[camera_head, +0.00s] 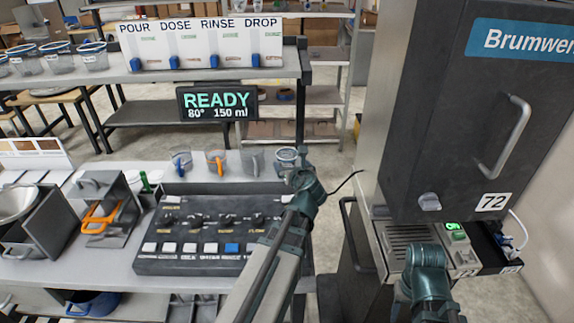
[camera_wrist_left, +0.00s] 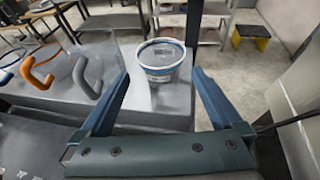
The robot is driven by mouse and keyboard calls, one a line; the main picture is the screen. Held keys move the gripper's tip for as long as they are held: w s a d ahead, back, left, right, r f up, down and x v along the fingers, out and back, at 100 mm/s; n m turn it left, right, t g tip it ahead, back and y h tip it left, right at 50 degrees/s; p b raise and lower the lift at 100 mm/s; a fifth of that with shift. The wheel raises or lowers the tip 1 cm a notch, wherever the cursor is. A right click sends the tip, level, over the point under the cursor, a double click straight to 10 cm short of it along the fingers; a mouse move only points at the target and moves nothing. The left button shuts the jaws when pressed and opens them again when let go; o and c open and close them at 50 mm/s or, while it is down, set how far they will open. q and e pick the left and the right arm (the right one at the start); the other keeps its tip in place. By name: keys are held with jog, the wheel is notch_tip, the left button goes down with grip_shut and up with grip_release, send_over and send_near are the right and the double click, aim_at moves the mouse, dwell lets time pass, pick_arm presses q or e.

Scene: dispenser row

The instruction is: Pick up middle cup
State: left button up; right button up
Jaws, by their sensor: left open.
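Cups stand in a row on the counter behind the dark control panel: a blue-handled cup (camera_head: 181,164), an orange-handled cup (camera_head: 217,163), a grey-handled cup (camera_head: 252,163) and, rightmost, a clear cup with a blue rim (camera_head: 286,157). The row does not show which one is the middle cup. My left gripper (camera_head: 299,176) is at the rightmost cup. In the left wrist view its fingers (camera_wrist_left: 160,78) are open and empty, and the blue-rimmed cup (camera_wrist_left: 162,60) stands upright between and just beyond the tips. The orange handle (camera_wrist_left: 40,70) and grey handle (camera_wrist_left: 86,76) are to its left.
The control panel (camera_head: 205,228) with knobs and buttons lies in front of the cups. A READY sign (camera_head: 217,101) hangs behind them. A large dark machine (camera_head: 470,110) stands at right. More cups (camera_head: 58,57) sit on the back shelf. My right arm shows at lower right.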

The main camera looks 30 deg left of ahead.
aim_at(285, 154)
pick_arm(q)
jog(key=b+x, duration=0.1)
jog(key=x, duration=0.4)
jog(key=shift+d, duration=0.1)
jog(key=shift+w+a+f, duration=0.1)
jog(key=shift+w+a, duration=0.25)
jog(key=shift+w, duration=0.1)
jog(key=b+x, duration=0.1)
jog(key=x, duration=0.3)
jog(key=shift+w+a, duration=0.1)
jog(key=shift+w, duration=0.1)
jog(key=shift+s, duration=0.1)
jog(key=shift+c, duration=0.4)
jog(key=c, duration=1)
